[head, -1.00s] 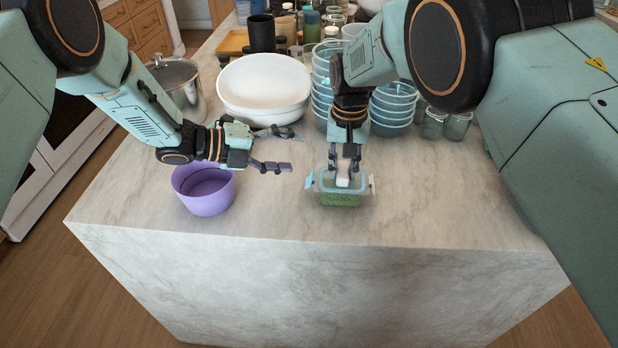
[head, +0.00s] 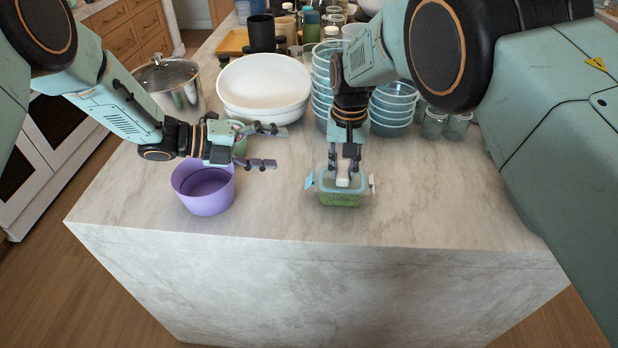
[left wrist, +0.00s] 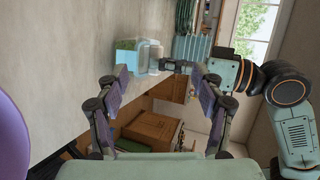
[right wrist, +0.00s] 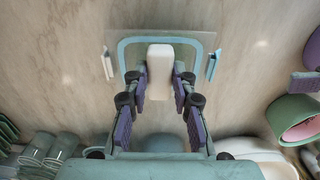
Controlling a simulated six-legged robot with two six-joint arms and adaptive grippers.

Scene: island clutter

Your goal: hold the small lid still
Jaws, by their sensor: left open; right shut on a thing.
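The small lid (head: 328,180) is a clear panel with a pale blue rim and side clips that stand outward. It sits on a small box (head: 340,199) with green contents near the counter's front. My right gripper (head: 343,178) points down and is shut on a white block at the lid's middle, which also shows in the right wrist view (right wrist: 160,70). I cannot tell whether the block is part of the lid. My left gripper (head: 277,148) is open and empty, left of and behind the box. The box also shows in the left wrist view (left wrist: 126,57).
A purple bowl (head: 205,202) stands below my left arm. A green bowl (head: 240,143) is partly hidden behind the left gripper. White bowls (head: 262,98), stacked clear bowls (head: 393,108), a steel pot (head: 178,92) and jars (head: 459,127) stand behind. The counter's front right is clear.

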